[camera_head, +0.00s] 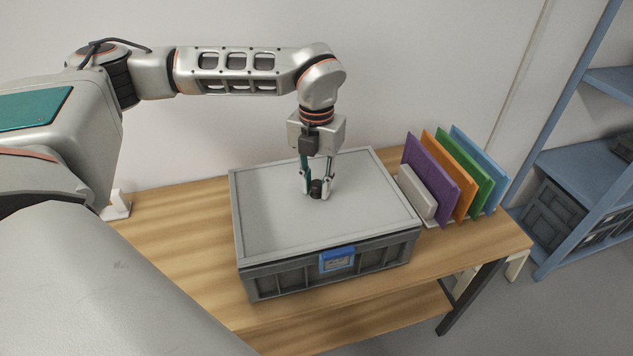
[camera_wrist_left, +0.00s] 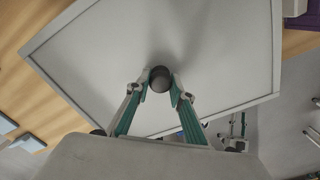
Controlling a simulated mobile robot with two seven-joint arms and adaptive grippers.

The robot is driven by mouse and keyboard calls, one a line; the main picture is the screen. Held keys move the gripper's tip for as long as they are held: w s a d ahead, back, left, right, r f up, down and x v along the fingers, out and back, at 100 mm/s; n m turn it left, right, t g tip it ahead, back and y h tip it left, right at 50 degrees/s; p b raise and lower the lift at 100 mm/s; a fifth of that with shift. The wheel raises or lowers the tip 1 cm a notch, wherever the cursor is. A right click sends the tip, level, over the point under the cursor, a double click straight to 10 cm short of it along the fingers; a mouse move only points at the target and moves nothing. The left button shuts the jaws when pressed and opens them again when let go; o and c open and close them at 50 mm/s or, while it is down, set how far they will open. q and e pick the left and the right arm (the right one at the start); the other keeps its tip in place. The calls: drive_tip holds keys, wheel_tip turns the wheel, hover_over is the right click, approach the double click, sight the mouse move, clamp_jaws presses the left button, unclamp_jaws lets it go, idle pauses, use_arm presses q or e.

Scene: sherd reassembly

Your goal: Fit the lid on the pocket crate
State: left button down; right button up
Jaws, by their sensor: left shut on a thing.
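The grey pocket crate (camera_head: 290,280) stands on the wooden table, with a blue label holder (camera_head: 337,259) on its front wall. The flat light-grey lid (camera_head: 270,205) lies over the crate's top, its edges close to the crate's rim; whether it is fully seated I cannot tell. A dark round knob (camera_head: 316,188) rises from the lid's middle. My left gripper (camera_head: 317,186) points down and is shut on this knob. The left wrist view shows the knob (camera_wrist_left: 160,79) between the fingertips and the lid (camera_wrist_left: 210,50) beneath.
A rack of upright panels, purple (camera_head: 427,172), orange (camera_head: 449,175), green and blue, stands close to the crate's right side. A blue shelf (camera_head: 585,160) with dark crates is at far right.

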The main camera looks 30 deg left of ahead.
sight(316, 184)
use_arm(q)
drive_tip(key=shift+f, duration=0.45)
drive_tip(key=c, duration=1.7)
unclamp_jaws()
wheel_tip(316, 184, up, 12)
drive_tip(key=shift+r, duration=0.1)
drive_tip(key=shift+s, duration=0.1)
